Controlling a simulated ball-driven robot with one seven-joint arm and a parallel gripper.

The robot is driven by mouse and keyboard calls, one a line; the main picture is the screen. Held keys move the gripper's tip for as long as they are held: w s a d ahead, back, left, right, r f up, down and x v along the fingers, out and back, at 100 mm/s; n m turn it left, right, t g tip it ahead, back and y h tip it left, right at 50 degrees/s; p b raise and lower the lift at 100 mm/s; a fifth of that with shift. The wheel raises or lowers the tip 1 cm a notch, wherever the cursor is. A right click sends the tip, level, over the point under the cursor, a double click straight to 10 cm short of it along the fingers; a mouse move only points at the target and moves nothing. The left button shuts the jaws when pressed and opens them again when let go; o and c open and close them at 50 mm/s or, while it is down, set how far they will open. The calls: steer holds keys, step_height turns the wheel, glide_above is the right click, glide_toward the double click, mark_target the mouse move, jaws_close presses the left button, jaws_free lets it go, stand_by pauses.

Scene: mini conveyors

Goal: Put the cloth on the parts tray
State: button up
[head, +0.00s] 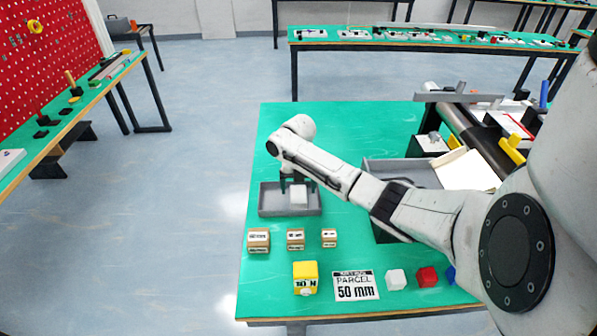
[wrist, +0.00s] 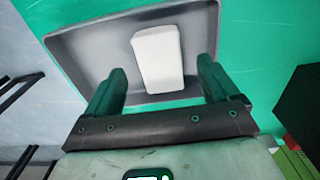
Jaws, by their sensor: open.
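The parts tray (head: 270,202) is a shallow grey tray near the left edge of the green table. It also fills much of the wrist view (wrist: 95,48). The cloth (head: 299,196) is a small white folded piece lying inside the tray, right of its middle in the head view. In the wrist view the cloth (wrist: 158,58) shows between and beyond my fingers, resting on the tray floor. My gripper (head: 298,185) is over the tray, open, with one finger on each side of the cloth; the fingers (wrist: 161,68) show a gap from it. Contact is not visible.
Three cardboard boxes (head: 295,239), a yellow box (head: 305,278), a parcel sign (head: 355,286) and small white (head: 396,279) and red (head: 427,277) cubes stand in front of the tray. A conveyor (head: 480,135) is at right. The table behind the tray is clear.

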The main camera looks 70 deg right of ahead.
mark_target(298, 193)
step_height(298, 193, up, 8)
steer(key=r+b, duration=0.1)
steer(key=w+a+f+m+t+y, duration=0.1)
steer(key=w+a+f+m, duration=0.1)
steer(key=w+a, duration=0.45)
steer(key=w+a+f+m+t, duration=0.1)
steer(key=w+a, duration=0.2)
steer(key=a, duration=0.6)
steer(key=s+a+f+m+y, duration=0.1)
steer(key=a+f+m, duration=0.15)
steer(key=a, duration=0.55)
steer(key=a+f+m, duration=0.1)
steer(key=a+m, duration=0.3)
steer(key=a, duration=0.4)
steer(key=s+a+f+m, duration=0.2)
steer(key=s+a+m, duration=0.2)
steer(key=s+a, duration=0.2)
steer(key=s+f+m+g+h, duration=0.1)
steer(key=s+m+h, duration=0.1)
steer(key=s+m, duration=0.7)
steer(key=s+d, duration=0.1)
steer(key=s, duration=0.7)
steer(key=shift+s+f+m, duration=0.15)
steer(key=shift+m, duration=0.2)
